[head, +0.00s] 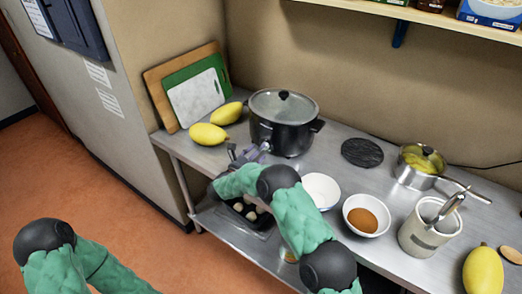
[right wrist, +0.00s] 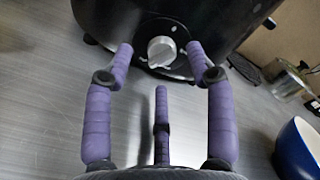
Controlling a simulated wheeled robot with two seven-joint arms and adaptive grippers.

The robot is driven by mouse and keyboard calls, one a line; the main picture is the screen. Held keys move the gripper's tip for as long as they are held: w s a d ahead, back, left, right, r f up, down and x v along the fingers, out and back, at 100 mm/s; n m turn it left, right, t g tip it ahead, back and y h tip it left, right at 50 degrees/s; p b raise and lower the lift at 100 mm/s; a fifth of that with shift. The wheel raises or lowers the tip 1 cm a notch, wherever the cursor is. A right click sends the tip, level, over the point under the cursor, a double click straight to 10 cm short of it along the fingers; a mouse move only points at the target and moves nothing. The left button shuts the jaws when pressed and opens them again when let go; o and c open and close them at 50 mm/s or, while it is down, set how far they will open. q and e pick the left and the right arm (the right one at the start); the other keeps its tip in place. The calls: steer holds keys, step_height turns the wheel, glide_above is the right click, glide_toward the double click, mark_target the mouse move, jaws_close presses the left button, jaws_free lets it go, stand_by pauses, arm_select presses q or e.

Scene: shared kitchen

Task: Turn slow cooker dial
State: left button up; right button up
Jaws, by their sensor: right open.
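The slow cooker (head: 285,137) is a black pot with a glass lid, standing on the metal counter against the wall. In the right wrist view, the cooker's dark body (right wrist: 135,18) fills the top. Its light grey dial (right wrist: 162,51) faces my gripper. My right gripper (head: 250,153) is in front of the cooker in the head view. In the right wrist view, its purple fingers (right wrist: 160,55) are spread open, with the dial between the two upper tips in the picture. I cannot tell whether they touch it. The left arm shows at lower left, its gripper out of frame.
Yellow fruits (head: 209,134) and cutting boards (head: 190,88) are left of the cooker. A white bowl (head: 321,190), a bowl of brown powder (head: 348,211), a utensil crock (head: 412,238) and a saucepan (head: 408,177) stand to its right. A black trivet (head: 362,152) lies behind.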

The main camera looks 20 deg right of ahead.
steer(key=shift+x, duration=1.4)
steer(key=c, duration=1.1)
steer(key=shift+n, duration=0.3)
steer(key=shift+r+n+b, duration=0.1)
steer(key=shift+n+b, duration=0.55)
steer(key=shift+n, duration=2.45)
steer(key=shift+w+r, duration=0.1)
steer(key=shift+a, duration=0.1)
